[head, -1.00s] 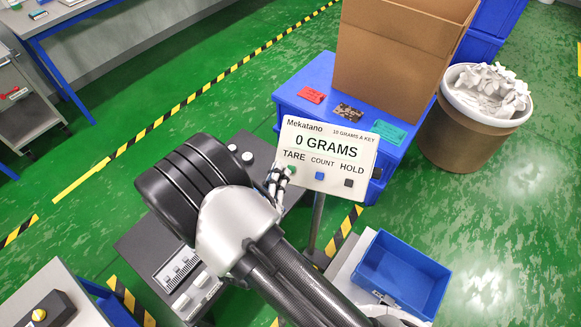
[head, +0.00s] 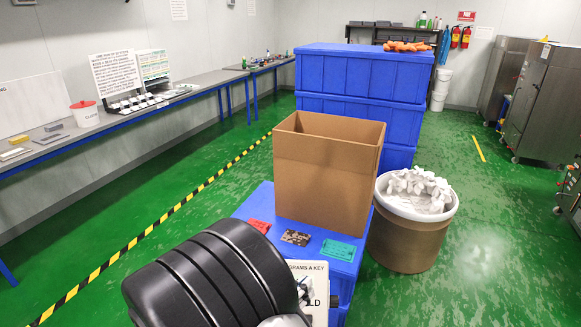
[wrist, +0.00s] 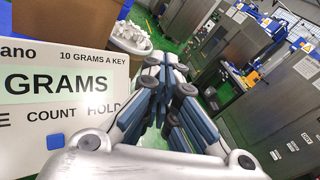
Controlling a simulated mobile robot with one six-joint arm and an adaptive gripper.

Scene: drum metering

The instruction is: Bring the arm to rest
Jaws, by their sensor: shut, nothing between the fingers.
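My gripper (wrist: 165,78) shows in the wrist view with its fingers together and nothing between them. It points out over the room, to the right of the scale display (wrist: 62,85), a white panel lettered GRAMS, COUNT and HOLD. In the head view my arm's dark rounded joint fills the bottom and hides most of the display (head: 309,275); the gripper is mostly hidden there. I cannot tell whether the gripper touches the panel.
An open cardboard box (head: 325,180) stands on a blue crate (head: 262,205) with red, black and green cards. A drum (head: 408,245) of white crumpled material is to its right. Blue bins (head: 365,75) are stacked behind. A bench (head: 110,120) runs along the left. Green floor is clear between.

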